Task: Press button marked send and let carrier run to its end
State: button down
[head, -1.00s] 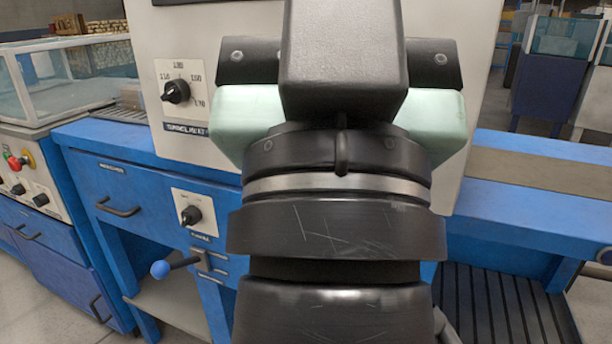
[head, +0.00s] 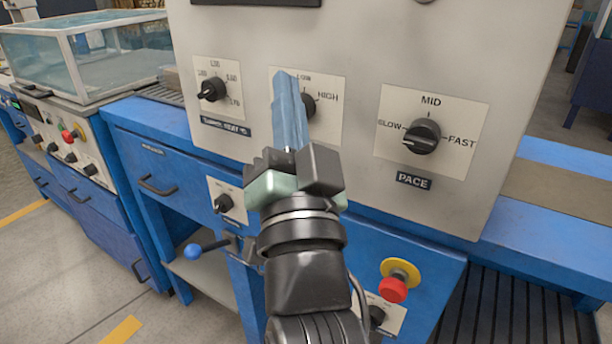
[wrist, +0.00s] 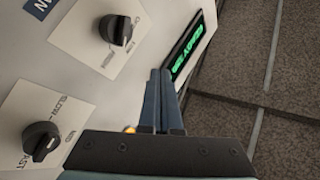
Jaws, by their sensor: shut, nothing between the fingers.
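My gripper (head: 288,78) is shut and empty in front of the pale control panel (head: 365,45), its blue fingers pointing up and covering part of the middle dial's plate. In the wrist view my gripper (wrist: 161,73) points along the panel face. A dark display (wrist: 187,48) with green lettering lies just beyond the fingertips. A small amber-lit spot (wrist: 130,129) shows beside the fingers, mostly hidden; I cannot tell what it is. I cannot make out a button marked send in either view. The carrier cannot be made out either.
The panel has a PACE dial (head: 422,137) and a heat dial (head: 213,88). A red mushroom button (head: 394,287) sits on a yellow collar on the blue bench front. A blue-knobbed lever (head: 194,251) sticks out at lower left. A glass-covered machine (head: 90,60) stands left; floor is clear there.

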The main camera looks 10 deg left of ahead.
jog(key=w+a+f+m+g+y+p, duration=0.1)
jog(key=a+f+m+g+p, duration=0.15)
jog(key=f, duration=0.25)
jog(key=w+a+f+m+g+y+p, duration=0.1)
jog(key=a+f+m+p, duration=0.15)
jog(key=f+m, duration=0.2)
jog(key=s+a+f+m+g+p, duration=0.1)
jog(key=s+f+m+g+p, duration=0.1)
jog(key=f+m, duration=0.3)
jog(key=s+a+f+m+g+h+p, duration=0.1)
jog(key=f+m, duration=0.4)
jog(key=f, duration=0.9)
jog(key=shift+s+a+f+m+g+p, duration=0.2)
jog(key=shift+s+a+m+g+p, duration=0.35)
jog(key=shift+s, duration=0.7)
jog(key=shift+a+n, duration=0.1)
jog(key=shift+n, duration=0.25)
jog(key=w+d+b, duration=0.2)
jog(key=w+d, duration=0.1)
jog(key=w, duration=0.5)
jog(key=shift+w, duration=0.15)
jog(key=shift+w+r, duration=0.1)
jog(key=shift+w+d, duration=0.15)
jog(key=shift+w, duration=0.15)
